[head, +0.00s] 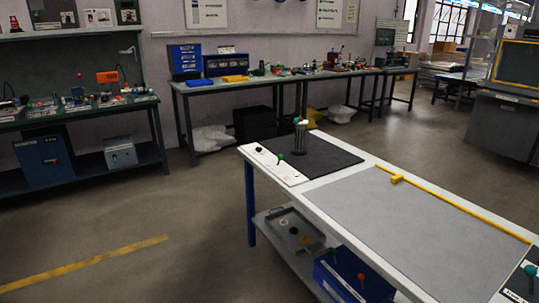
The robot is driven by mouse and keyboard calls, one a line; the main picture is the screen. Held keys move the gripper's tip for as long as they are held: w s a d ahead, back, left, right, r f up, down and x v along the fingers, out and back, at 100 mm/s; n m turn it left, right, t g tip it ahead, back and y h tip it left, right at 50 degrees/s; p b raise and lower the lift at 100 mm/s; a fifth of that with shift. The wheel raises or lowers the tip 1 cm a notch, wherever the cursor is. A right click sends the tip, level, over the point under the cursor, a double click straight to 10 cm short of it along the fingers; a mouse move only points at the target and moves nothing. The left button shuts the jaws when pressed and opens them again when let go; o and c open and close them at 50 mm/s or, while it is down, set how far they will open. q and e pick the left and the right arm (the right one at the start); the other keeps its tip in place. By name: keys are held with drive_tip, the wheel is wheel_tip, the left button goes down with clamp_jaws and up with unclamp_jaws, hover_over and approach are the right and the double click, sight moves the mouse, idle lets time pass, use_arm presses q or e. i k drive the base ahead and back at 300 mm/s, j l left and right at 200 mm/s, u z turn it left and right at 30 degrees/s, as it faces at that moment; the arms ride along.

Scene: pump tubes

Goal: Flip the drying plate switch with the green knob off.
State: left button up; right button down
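A green knob (281,157) stands on a white switch panel (288,174) at the left end of the long table in the head view. A black knob (258,149) is on the same panel, to its left. Beside the panel lies a dark drying plate (328,160), with a dark grey cylindrical object standing on it (300,140). The exact angle of the green knob's lever is too small to tell. Neither of my grippers shows in the head view.
The table's grey mat (420,225) is bare, with a yellow bar (450,205) along its far edge. A blue bin (345,280) and a grey tray (290,232) sit on the lower shelf. Workbenches line the back wall. Open floor lies left of the table.

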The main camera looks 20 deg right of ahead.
sight(281, 157)
drive_tip(key=i+j+z, duration=0.15)
drive_tip(key=i, duration=1)
drive_tip(key=i+j+z, duration=0.2)
drive_tip(key=i+z, duration=0.25)
drive_tip(key=i, duration=0.15)
drive_tip(key=i+j+z, duration=0.95)
drive_tip(key=i+j, duration=0.05)
drive_tip(key=i, duration=0.05)
